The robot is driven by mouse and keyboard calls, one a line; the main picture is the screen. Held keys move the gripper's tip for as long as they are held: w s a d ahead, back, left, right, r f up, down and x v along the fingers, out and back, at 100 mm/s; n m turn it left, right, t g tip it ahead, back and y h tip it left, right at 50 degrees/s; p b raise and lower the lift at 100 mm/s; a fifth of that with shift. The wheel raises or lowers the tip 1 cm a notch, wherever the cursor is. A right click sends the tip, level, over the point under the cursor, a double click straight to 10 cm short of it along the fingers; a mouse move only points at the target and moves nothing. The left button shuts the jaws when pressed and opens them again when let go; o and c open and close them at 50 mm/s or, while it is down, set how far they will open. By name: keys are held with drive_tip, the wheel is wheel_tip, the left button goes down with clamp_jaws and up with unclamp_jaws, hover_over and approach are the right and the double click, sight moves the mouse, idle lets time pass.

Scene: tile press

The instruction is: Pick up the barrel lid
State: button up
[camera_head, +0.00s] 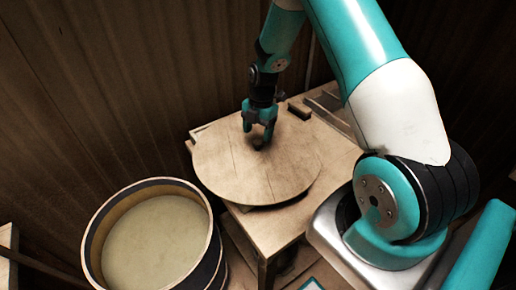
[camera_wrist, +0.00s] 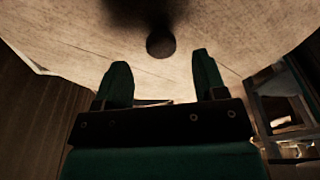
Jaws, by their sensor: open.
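The barrel lid (camera_head: 235,172) is a round, flat wooden disc with a small dark knob (camera_head: 258,143) near its middle. It lies on a small wooden table. In the wrist view the lid (camera_wrist: 235,40) fills the upper part, and the knob (camera_wrist: 160,44) sits just beyond the fingertips, roughly centred between them. My gripper (camera_head: 259,137) is at the knob from above in the head view; its fingers are apart. In the wrist view my gripper (camera_wrist: 160,60) is open with nothing between its fingers. I cannot tell from the head view whether a finger touches the knob.
An open barrel (camera_head: 92,243) with dark bands and pale contents stands at the lower left. The wooden table (camera_head: 262,238) bears the lid, which overhangs its left edge. A small dark block (camera_head: 299,110) lies behind the lid. Corrugated walls (camera_head: 130,80) close off the back.

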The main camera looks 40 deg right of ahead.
sight(258, 141)
drive_tip(key=f, duration=0.2)
drive_tip(key=f+p, duration=0.1)
drive_tip(key=f, duration=0.1)
drive_tip(key=shift+s+a+f, duration=0.15)
drive_tip(key=shift+a+f, duration=0.05)
drive_tip(key=shift+f, duration=0.2)
clamp_jaws()
